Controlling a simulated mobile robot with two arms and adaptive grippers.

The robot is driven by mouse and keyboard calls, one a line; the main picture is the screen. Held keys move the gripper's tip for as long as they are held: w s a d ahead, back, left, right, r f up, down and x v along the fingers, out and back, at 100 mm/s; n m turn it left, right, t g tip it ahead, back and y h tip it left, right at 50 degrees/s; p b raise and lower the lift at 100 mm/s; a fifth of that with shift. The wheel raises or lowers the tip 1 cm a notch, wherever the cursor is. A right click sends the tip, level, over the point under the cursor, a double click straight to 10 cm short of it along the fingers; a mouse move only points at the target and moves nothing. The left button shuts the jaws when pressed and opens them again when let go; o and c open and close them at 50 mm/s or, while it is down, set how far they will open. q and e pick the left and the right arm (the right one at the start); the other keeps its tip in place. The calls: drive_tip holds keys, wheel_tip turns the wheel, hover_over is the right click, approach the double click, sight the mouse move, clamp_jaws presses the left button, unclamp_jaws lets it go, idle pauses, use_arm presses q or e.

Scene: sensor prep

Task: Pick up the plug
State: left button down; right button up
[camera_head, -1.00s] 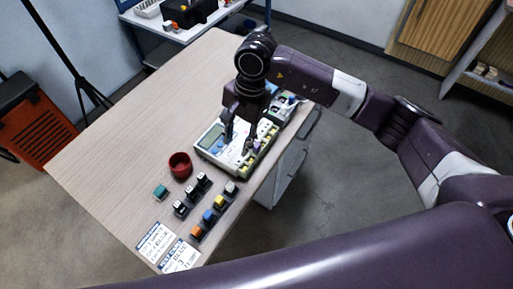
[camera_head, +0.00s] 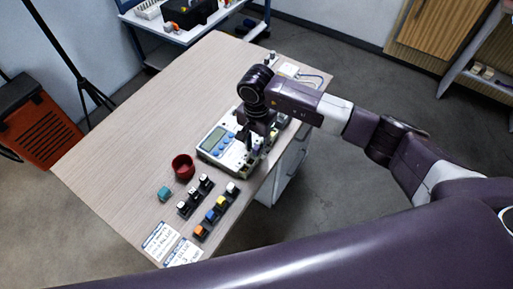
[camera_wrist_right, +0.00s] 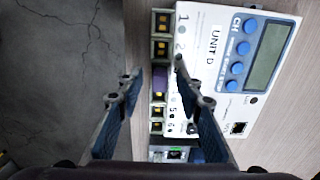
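A white device marked "UNIT D" (camera_wrist_right: 200,72) has a screen, blue buttons and a column of numbered ports. It also shows on the table in the head view (camera_head: 207,153). A purple plug (camera_wrist_right: 160,82) sits in this column, among yellow-and-black ports. My right gripper (camera_wrist_right: 156,74) is open, its two fingers on either side of the column near the purple plug; contact cannot be told. In the head view the right gripper (camera_head: 247,142) is low over the device's right side and hides part of it. My left gripper is not in view.
A red cup (camera_head: 183,168) stands left of the device. A teal block (camera_head: 164,193), a row of black-and-white plugs (camera_head: 194,195) and a row of coloured plugs (camera_head: 215,209) lie in front, with printed cards (camera_head: 160,240). The table's left side (camera_head: 115,150) is bare.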

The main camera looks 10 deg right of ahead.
drive_tip(key=shift+c, duration=0.6)
clamp_jaws()
